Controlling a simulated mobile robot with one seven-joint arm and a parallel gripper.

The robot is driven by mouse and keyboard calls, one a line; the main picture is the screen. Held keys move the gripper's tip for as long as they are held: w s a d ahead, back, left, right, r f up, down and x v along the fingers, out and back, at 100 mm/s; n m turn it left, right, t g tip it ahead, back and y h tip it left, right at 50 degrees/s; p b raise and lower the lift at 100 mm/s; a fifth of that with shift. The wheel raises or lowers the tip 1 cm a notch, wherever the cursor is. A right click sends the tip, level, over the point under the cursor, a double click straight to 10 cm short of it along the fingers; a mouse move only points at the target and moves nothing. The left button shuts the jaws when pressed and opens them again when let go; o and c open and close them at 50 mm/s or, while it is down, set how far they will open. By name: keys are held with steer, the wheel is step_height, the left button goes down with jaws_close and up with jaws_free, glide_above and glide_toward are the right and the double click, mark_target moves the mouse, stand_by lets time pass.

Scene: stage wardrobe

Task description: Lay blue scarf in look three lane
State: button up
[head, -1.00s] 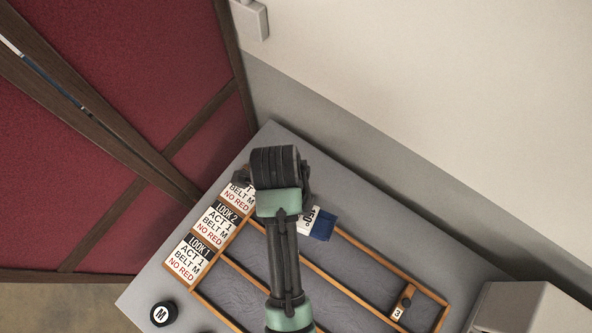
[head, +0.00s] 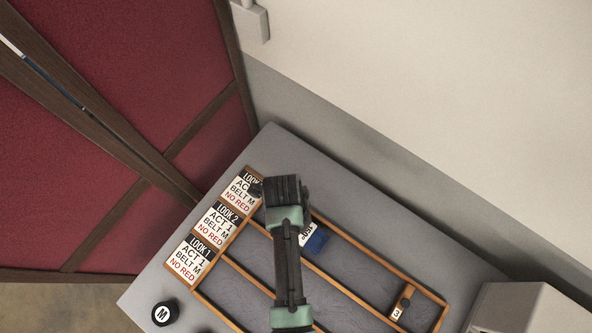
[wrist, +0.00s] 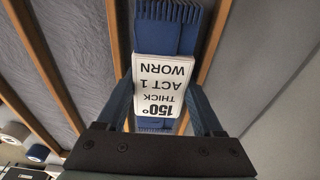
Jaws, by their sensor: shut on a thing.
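The blue scarf (head: 318,243) is folded, ribbed at its ends, and carries a white card reading 150° THICK, ACT 1, WORN. It also shows in the wrist view (wrist: 165,35). My gripper (wrist: 161,110) is shut on it, one finger at each side. In the head view my wrist hides part of the scarf. The look three lane (head: 360,260) is the top lane of the wooden rack, beside the uppermost label card (head: 242,190). The scarf lies along this lane, between its two wooden strips in the wrist view. I cannot tell whether it touches the lane floor.
A small dark piece with a tag marked 3 (head: 397,313) is at the lane's right end. The LOOK 2 (head: 222,224) and LOOK 1 (head: 190,261) cards mark the lower lanes. A black round M piece (head: 163,313) stands front left. A wall rises behind the table.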

steer(key=shift+f, duration=0.2)
steer(key=o, duration=1.2)
steer(key=shift+r, duration=0.1)
